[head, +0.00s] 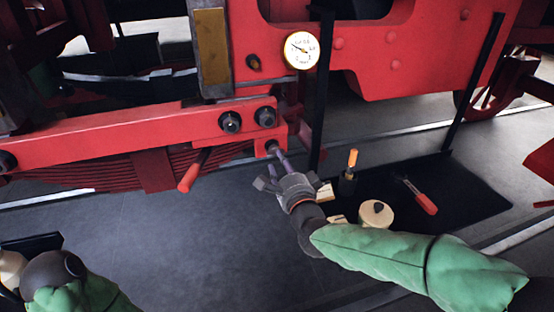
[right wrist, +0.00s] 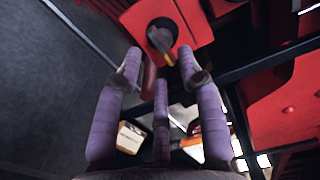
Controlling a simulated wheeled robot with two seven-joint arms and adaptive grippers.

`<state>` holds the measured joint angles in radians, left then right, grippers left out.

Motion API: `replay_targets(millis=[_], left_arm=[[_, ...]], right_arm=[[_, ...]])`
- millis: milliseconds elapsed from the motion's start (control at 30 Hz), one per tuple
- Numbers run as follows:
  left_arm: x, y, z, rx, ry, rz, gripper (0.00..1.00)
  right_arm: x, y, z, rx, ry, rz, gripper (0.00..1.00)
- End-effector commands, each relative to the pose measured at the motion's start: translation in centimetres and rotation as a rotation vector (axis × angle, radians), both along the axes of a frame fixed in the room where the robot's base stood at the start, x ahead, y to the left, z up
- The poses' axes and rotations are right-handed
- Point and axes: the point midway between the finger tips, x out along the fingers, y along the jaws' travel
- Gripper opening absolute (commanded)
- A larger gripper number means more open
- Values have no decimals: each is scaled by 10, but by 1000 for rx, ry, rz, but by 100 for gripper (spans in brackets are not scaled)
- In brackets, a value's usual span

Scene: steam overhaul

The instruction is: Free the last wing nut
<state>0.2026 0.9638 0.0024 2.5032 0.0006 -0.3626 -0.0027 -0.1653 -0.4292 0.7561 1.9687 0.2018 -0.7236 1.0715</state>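A dark round fastener, likely the wing nut (right wrist: 161,36), sits on a red block in the right wrist view. A narrow grey and yellowish piece sticks out from it. In the head view it shows small at the lower end of the red beam (head: 271,146). My right gripper (head: 272,165) reaches up to it from below. In the right wrist view the three purple fingers of this gripper (right wrist: 160,66) are spread apart, with the fastener just beyond their tips; I see no clear contact. My left arm shows at the lower left, but its fingers are not visible.
A black mat (head: 470,190) right of my gripper holds a red-handled tool (head: 424,203), a round beige container (head: 376,214) and an orange-topped item (head: 352,160). A red handle (head: 191,176) hangs below the beam. A black upright post (head: 321,90) and a gauge (head: 300,50) stand close by.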

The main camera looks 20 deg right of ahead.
Motion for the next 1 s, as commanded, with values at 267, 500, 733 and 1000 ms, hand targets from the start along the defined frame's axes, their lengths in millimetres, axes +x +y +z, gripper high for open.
replay_targets(millis=[267,500,733,1000], left_arm=[[0,0,-7,0,0,0,40],[0,0,-8,0,0,0,40],[0,0,-8,0,0,0,40],[0,0,-8,0,0,0,40]], right_arm=[[33,1,-1,-1,1,0,39],[41,1,0,-1,1,0,39],[41,1,0,-1,1,0,33],[41,1,-1,-1,3,1,0]])
